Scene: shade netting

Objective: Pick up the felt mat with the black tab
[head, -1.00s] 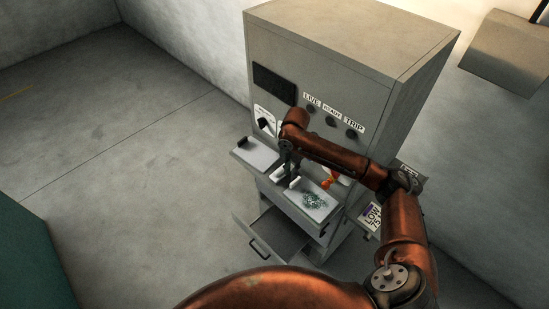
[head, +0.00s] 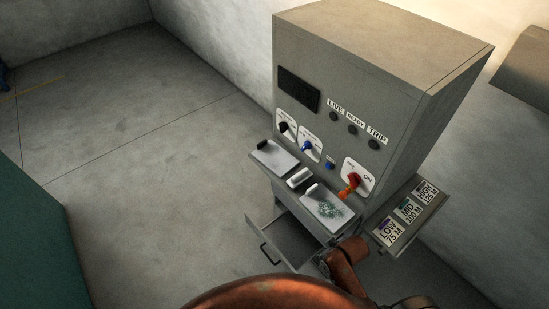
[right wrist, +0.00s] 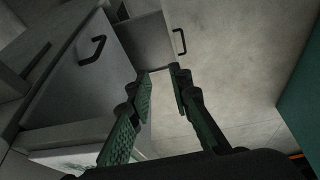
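A pale flat mat or tray (head: 279,160) with a small dark tab (head: 262,145) at its upper-left corner lies on the left of the cabinet's ledge in the head view. I cannot tell if it is felt. A second pale tray (head: 315,217) to the right carries green netting (head: 329,209). A small white block (head: 299,178) sits between them. My right gripper (right wrist: 162,76) is open and empty in the right wrist view, fingers apart above the floor beside the cabinet. In the head view its arm is low, below the ledge. My left gripper is not in view.
The grey cabinet (head: 375,65) has knobs, including a red switch (head: 354,181). A drawer (head: 287,243) stands open under the ledge, with a dark handle (head: 267,255). A side shelf (head: 412,212) holds LOW, MID and HIGH labels.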

